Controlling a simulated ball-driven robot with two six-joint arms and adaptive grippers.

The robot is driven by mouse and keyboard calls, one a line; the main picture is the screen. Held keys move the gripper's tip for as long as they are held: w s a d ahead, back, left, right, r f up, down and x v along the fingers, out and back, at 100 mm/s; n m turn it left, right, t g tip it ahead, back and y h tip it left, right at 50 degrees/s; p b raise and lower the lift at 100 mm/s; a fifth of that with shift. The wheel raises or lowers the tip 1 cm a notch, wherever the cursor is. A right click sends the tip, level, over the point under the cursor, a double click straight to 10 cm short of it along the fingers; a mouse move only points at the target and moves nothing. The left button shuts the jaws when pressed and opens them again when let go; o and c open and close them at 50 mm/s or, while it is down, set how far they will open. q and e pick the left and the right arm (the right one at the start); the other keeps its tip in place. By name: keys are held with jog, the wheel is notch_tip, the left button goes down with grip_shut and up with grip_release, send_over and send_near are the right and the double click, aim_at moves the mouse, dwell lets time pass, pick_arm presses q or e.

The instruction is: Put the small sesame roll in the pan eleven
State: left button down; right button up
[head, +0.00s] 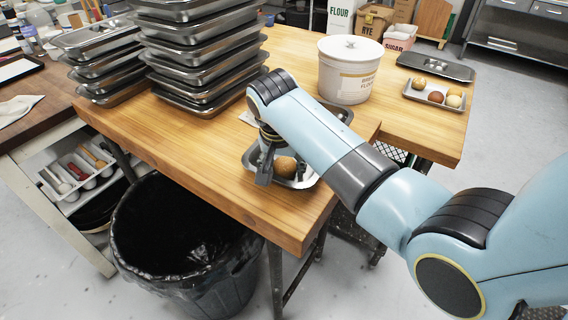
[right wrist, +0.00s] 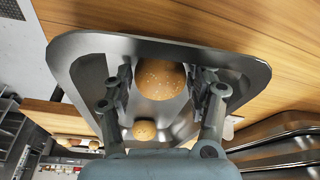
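A metal pan (head: 314,180) sits near the table's front edge; no number is readable on it. In the right wrist view, the same pan (right wrist: 92,42) holds a larger-looking sesame roll (right wrist: 160,78) and a smaller-looking roll (right wrist: 144,130). In the head view one brown roll (head: 286,168) shows beside my finger; my arm hides much of the pan. My right gripper (right wrist: 158,72) is down in the pan, its fingers apart on either side of the larger-looking roll, with narrow gaps visible. It also shows in the head view (head: 268,165). My left gripper is out of view.
Another tray (head: 410,94) with several rolls stands at the right, near a dark flat pan (head: 436,66). A white flour tub (head: 349,70) stands behind my arm. Tall stacks of metal pans (head: 205,55) fill the table's left. A black-lined bin (head: 185,250) stands below the front edge.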

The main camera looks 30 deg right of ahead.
jog(key=shift+o, duration=1.2)
jog(key=shift+r, duration=0.25)
jog(key=v, duration=1.1)
jog(key=shift+a+r, duration=0.2)
jog(key=shift+r, duration=0.2)
